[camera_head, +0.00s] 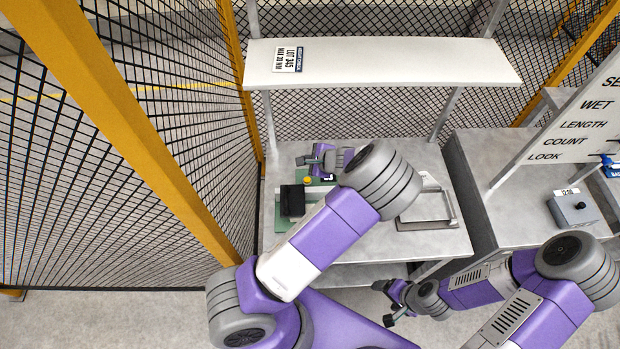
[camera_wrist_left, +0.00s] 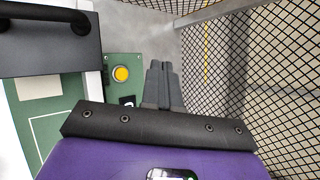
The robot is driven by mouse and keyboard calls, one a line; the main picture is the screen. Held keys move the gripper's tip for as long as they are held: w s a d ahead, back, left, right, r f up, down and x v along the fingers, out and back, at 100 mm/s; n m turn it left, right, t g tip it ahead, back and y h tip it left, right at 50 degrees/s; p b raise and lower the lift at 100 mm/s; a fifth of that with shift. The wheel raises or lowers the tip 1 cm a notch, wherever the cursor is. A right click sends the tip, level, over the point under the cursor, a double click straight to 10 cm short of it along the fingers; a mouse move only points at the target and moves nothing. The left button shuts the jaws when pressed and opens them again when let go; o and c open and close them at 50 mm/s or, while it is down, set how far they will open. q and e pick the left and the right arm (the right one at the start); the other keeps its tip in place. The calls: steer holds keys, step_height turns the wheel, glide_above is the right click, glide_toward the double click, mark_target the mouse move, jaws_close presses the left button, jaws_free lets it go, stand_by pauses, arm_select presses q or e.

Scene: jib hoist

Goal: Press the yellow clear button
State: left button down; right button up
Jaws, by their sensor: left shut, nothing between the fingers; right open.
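The yellow button (camera_head: 307,180) sits on a green plate (camera_head: 281,217) on the grey table. In the left wrist view the button (camera_wrist_left: 121,74) is round, in a light ring, and fully visible. My left gripper (camera_head: 304,160) is above the table near the button. In the left wrist view its fingers (camera_wrist_left: 160,66) are shut with nothing between them, to the right of the button and apart from it in the picture. The height of the tips above the plate is hard to tell. My right gripper (camera_head: 383,303) is open and empty in front of the table.
A dark block with a black handle (camera_wrist_left: 50,45) stands left of the button, also visible in the head view (camera_head: 292,203). A grey metal frame (camera_head: 428,225) lies at the table's right. A shelf (camera_head: 390,63) spans above. Mesh fencing (camera_head: 110,150) borders the left side.

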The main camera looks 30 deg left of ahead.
arm_select(q)
steer(key=b, duration=0.6)
glide_above(309, 181)
step_height(309, 181, down, 8)
steer(key=shift+f, duration=0.2)
steer(key=shift+s+f+b, duration=0.1)
steer(key=shift+f+b, duration=0.2)
steer(key=shift+b, duration=0.15)
arm_select(e)
step_height(309, 181, down, 7)
steer(key=shift+w, duration=0.2)
stand_by(1.0)
arm_select(q)
steer(key=shift+f+b, duration=0.45)
arm_select(e)
steer(key=shift+f, duration=0.45)
arm_select(q)
steer(key=shift+f+b, duration=0.45)
arm_select(e)
steer(key=shift+f, duration=0.45)
arm_select(q)
steer(key=shift+r, duration=0.1)
arm_select(e)
steer(key=shift+r, duration=0.1)
arm_select(q)
steer(key=shift+r+p, duration=0.65)
steer(key=shift+r, duration=0.15)
arm_select(e)
steer(key=shift+r, duration=0.5)
